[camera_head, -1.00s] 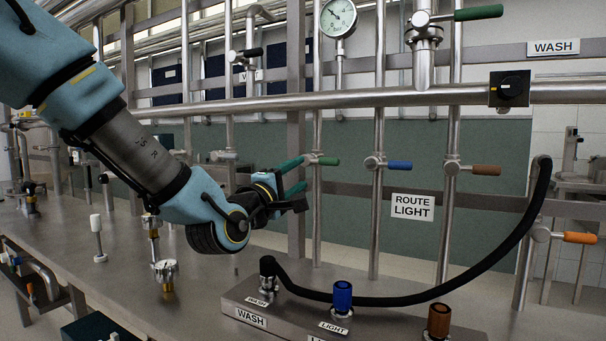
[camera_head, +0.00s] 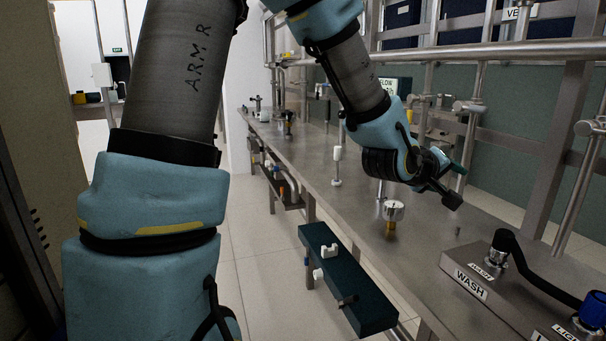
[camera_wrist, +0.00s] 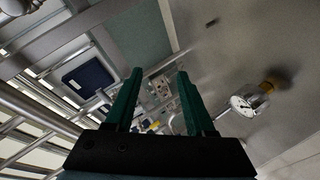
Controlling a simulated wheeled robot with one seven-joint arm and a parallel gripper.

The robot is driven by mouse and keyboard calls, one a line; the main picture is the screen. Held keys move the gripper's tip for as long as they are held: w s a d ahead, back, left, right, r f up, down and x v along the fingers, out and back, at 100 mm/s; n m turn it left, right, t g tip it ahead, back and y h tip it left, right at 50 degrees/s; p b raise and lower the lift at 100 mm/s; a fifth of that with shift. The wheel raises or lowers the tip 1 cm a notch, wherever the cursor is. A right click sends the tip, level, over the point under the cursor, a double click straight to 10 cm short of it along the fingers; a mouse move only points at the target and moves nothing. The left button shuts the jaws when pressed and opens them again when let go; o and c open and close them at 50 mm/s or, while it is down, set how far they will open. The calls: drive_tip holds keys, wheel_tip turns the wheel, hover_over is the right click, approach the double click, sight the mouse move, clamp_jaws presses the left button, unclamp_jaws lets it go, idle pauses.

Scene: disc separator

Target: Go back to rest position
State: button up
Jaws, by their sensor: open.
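My gripper (camera_head: 458,184) is held above the steel bench (camera_head: 345,210), to the left of the WASH manifold in the head view. In the wrist view its two green fingers (camera_wrist: 157,98) stand apart with nothing between them. My arm is bent, with the forearm reaching down from the top of the head view. A small round gauge on a brass stem (camera_head: 393,211) stands on the bench below and left of the gripper. It also shows at the right of the wrist view (camera_wrist: 250,98).
Steel pipes and rails rise behind the bench. A white-topped post (camera_head: 337,165) stands farther back. A dark green box (camera_head: 345,283) sits beside the bench. Tiled floor is clear at left.

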drive_tip(key=w+a+f+y+p, duration=0.1)
drive_tip(key=a+y, duration=0.2)
drive_tip(key=a, duration=0.5)
drive_tip(key=w+a+f+m+g+y+p, duration=0.1)
drive_tip(key=w+a+f+y+p, duration=0.1)
drive_tip(key=a, duration=0.6)
drive_tip(key=w+a+f+y+p, duration=0.1)
drive_tip(key=a+y, duration=0.2)
drive_tip(key=a, duration=0.5)
drive_tip(key=s+a+g+y+p, duration=0.1)
drive_tip(key=s+a, duration=0.3)
drive_tip(key=a, duration=0.4)
drive_tip(key=s+a+g+y+p, duration=0.2)
drive_tip(key=s+a+g, duration=0.1)
drive_tip(key=a, duration=0.6)
drive_tip(key=shift+s+g, duration=0.3)
drive_tip(key=shift+s, duration=0.55)
